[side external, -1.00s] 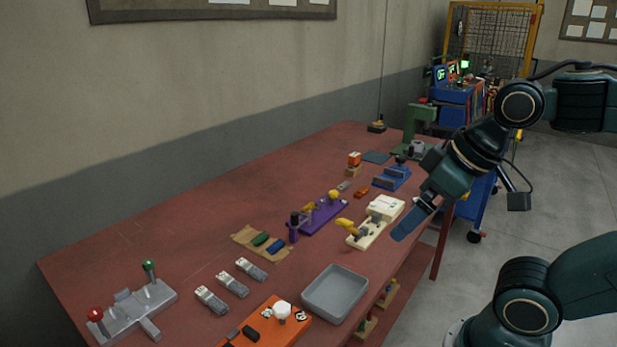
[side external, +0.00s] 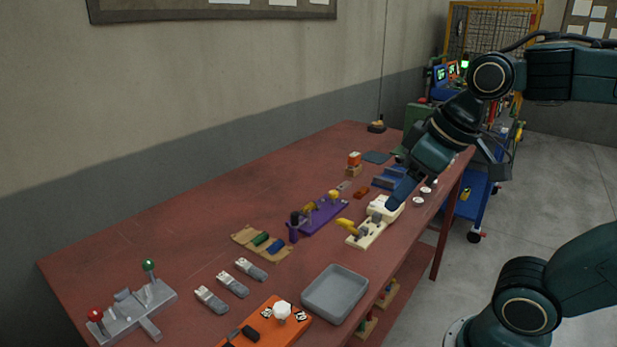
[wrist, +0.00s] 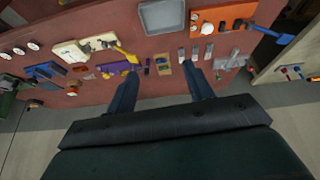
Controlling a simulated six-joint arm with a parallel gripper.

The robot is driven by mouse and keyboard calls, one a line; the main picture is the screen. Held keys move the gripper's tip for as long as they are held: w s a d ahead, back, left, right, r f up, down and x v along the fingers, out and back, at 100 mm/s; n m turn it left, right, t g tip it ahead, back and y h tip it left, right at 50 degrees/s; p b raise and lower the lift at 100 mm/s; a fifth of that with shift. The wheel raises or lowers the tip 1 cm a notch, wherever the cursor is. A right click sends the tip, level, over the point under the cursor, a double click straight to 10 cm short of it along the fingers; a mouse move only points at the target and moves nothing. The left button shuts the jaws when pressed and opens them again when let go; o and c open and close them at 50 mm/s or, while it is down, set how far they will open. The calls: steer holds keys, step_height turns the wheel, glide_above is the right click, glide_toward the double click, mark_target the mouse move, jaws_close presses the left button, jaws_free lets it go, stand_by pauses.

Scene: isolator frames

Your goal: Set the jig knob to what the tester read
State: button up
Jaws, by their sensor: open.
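The orange jig (side external: 262,325) lies at the table's front edge and carries a white knob (side external: 282,310). The orange jig (wrist: 235,14) also shows at the top right of the wrist view; its knob setting is too small to read. Blue units with small lit screens (side external: 441,73) stand at the far end; I cannot tell which device is the tester, and the screen text is unreadable. My gripper (wrist: 163,88) is open and empty, its two fingers apart. In the side view my gripper (side external: 398,192) hangs over the far end of a cream fixture (side external: 372,232).
A grey tray (side external: 335,295) sits beside the jig. A purple fixture (side external: 320,217), a tan pad (side external: 247,238), grey clips (side external: 232,285) and a grey lever stand (side external: 135,310) are on the red table (side external: 180,220). White round pieces (side external: 419,200) lie beside my gripper. The table's back left is clear.

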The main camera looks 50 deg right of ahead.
steer(key=w+d+r+n+g, duration=0.1)
steer(key=w+d+r, duration=0.1)
steer(key=w, duration=0.3)
steer(key=w+d+r+n, duration=0.1)
steer(key=w+d+r, duration=0.15)
steer(key=w, duration=0.35)
steer(key=n+g, duration=0.4)
glide_above(334, 192)
step_height(334, 192, down, 14)
steer(key=shift+w, duration=0.1)
step_height(334, 192, down, 14)
steer(key=shift+r, duration=0.1)
steer(key=shift+c, duration=0.2)
steer(key=c, duration=0.9)
